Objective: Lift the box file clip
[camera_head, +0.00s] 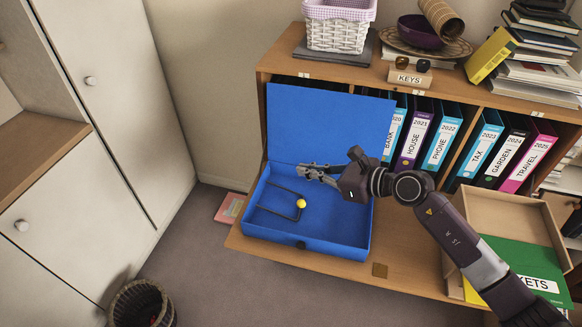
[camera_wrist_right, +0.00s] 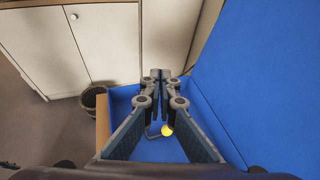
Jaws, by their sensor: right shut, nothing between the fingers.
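The blue box file (camera_head: 346,237) lies open on the wooden desk flap, its lid (camera_head: 325,125) standing up at the back. Inside it is the clip, a dark wire frame (camera_head: 274,212) with a yellow ball (camera_head: 301,203) at its right end. My right gripper (camera_head: 302,171) is over the back part of the box, behind the clip and apart from the ball. Its fingers are shut and empty. In the right wrist view the shut fingers (camera_wrist_right: 160,75) hide part of the clip, and the yellow ball (camera_wrist_right: 167,130) shows between them. My left gripper is not in view.
Labelled binders (camera_head: 441,140) stand in the shelf behind the box. An open cardboard box (camera_head: 500,205) with green and yellow folders is at the right. A white basket (camera_head: 338,35) and a keys holder (camera_head: 410,77) stand on top. A waste basket (camera_head: 142,305) is on the floor.

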